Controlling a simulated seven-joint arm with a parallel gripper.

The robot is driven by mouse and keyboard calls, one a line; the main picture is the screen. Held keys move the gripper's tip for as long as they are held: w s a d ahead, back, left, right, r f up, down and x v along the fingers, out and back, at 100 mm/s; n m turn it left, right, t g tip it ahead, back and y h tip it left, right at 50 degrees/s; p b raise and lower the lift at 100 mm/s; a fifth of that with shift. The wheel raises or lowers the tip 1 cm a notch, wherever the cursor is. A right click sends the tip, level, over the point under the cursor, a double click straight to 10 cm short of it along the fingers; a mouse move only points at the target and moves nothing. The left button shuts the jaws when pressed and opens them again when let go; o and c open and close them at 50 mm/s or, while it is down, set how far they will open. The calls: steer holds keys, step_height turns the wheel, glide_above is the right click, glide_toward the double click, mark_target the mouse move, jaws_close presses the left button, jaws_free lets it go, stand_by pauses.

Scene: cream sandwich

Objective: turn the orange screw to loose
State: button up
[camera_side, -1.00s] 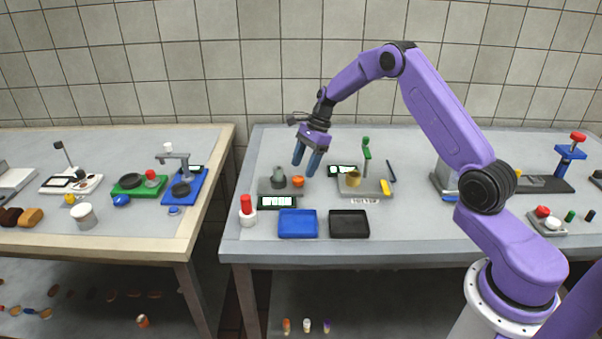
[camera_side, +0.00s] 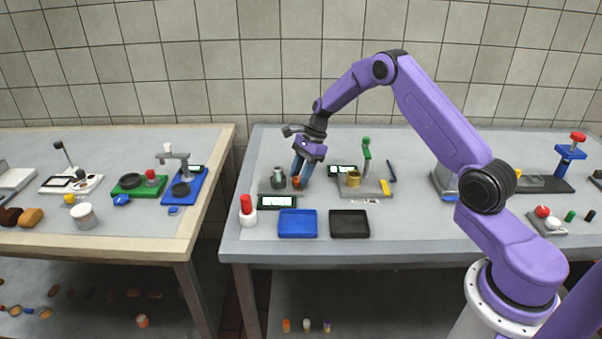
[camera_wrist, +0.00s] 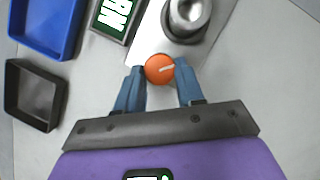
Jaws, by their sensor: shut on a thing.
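The orange screw (camera_wrist: 159,69) is a round knob with a pale mark across its top. It sits at the edge of a grey plate (camera_wrist: 206,46) beside a grey metal cylinder (camera_wrist: 187,14). In the side view the screw (camera_side: 296,182) shows low between my fingers, with the cylinder (camera_side: 278,176) just to its left. My gripper (camera_wrist: 160,75) points down with its blue fingers on either side of the screw, shut on it. In the side view my gripper (camera_side: 299,178) partly covers the screw.
A display (camera_side: 277,203), a blue tray (camera_side: 297,224) and a black tray (camera_side: 349,224) lie in front. A red-topped white container (camera_side: 247,211) stands left. A grey stand with a green-topped post (camera_side: 366,158) and a brass cup (camera_side: 353,179) is close on the right.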

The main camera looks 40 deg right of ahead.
steer(key=shift+n, duration=0.6)
steer(key=o, duration=1)
steer(key=shift+o, duration=0.2)
steer(key=shift+r, duration=0.1)
steer(key=w+v, duration=0.1)
steer(key=v, duration=1.6)
steer(key=shift+s+d, duration=0.15)
steer(key=shift+s, duration=0.05)
steer(key=shift+r, duration=0.1)
